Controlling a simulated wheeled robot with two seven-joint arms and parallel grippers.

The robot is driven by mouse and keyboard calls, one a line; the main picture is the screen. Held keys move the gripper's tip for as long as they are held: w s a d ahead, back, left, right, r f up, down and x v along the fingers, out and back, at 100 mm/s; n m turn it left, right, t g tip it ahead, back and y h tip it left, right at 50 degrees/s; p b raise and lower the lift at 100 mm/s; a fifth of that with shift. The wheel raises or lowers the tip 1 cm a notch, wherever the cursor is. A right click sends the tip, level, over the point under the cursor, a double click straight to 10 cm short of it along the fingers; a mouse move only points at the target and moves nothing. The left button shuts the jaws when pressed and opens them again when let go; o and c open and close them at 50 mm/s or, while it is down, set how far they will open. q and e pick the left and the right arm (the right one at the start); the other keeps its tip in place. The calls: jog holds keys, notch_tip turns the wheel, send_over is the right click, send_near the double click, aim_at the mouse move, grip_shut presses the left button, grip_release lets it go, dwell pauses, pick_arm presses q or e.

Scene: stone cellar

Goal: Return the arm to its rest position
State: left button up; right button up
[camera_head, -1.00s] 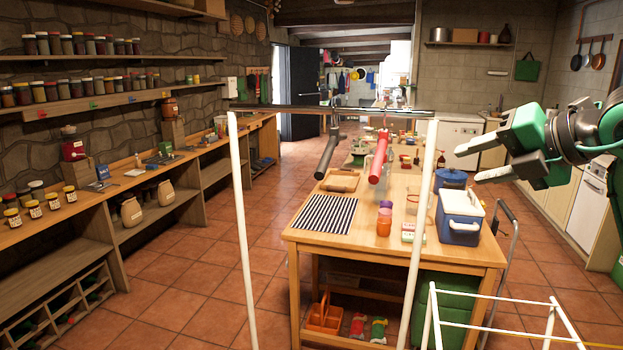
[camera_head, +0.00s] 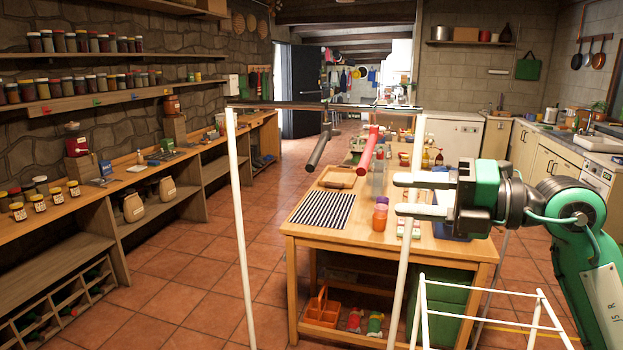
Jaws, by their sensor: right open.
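My right gripper (camera_head: 400,195) is at the right of the head view, with its two pale fingers pointing left and apart. Nothing is between them. My green and black right arm (camera_head: 575,215) comes in from the lower right. The gripper appears in front of the wooden table (camera_head: 350,252) and overlaps the rack's right white post in the picture. It hides most of the blue and white cooler (camera_head: 448,231) on the table. Whether the fingers touch the post I cannot tell. My left gripper is not in view.
A rack (camera_head: 240,210) with thin white posts and a dark top bar stands in front of the table; a dark tube (camera_head: 319,150) and a red tube (camera_head: 370,150) hang there. A low white frame (camera_head: 480,285) stands lower right. Floor (camera_head: 195,275) is free at left.

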jog(key=s+d+f+m+t+h, duration=0.1)
jog(key=d+f+m+t+h, duration=0.4)
jog(key=f+m, duration=0.55)
jog(key=d+f+m+t+h, duration=0.25)
jog(key=f+m+h, duration=0.45)
jog(key=f+m, duration=0.4)
jog(key=s+d+f+m+t+h, duration=0.1)
jog(key=d+f+m+t+h, duration=0.35)
jog(key=f+m, duration=0.65)
jog(key=s+a+f+m+g+y, duration=0.1)
jog(key=s+a+f+g, duration=0.1)
jog(key=s+f+g, duration=0.75)
jog(key=s+a+f+g, duration=0.2)
jog(key=s+f+g, duration=0.4)
jog(key=s+f, duration=0.7)
notch_tip(320, 180, down, 27)
jog(key=s, duration=0.2)
jog(key=s+d+f+g, duration=0.2)
jog(key=s+d+f, duration=0.1)
jog(key=s+f, duration=1.6)
notch_tip(320, 180, down, 2)
jog(key=shift+d+f, duration=0.1)
jog(key=shift+d, duration=0.05)
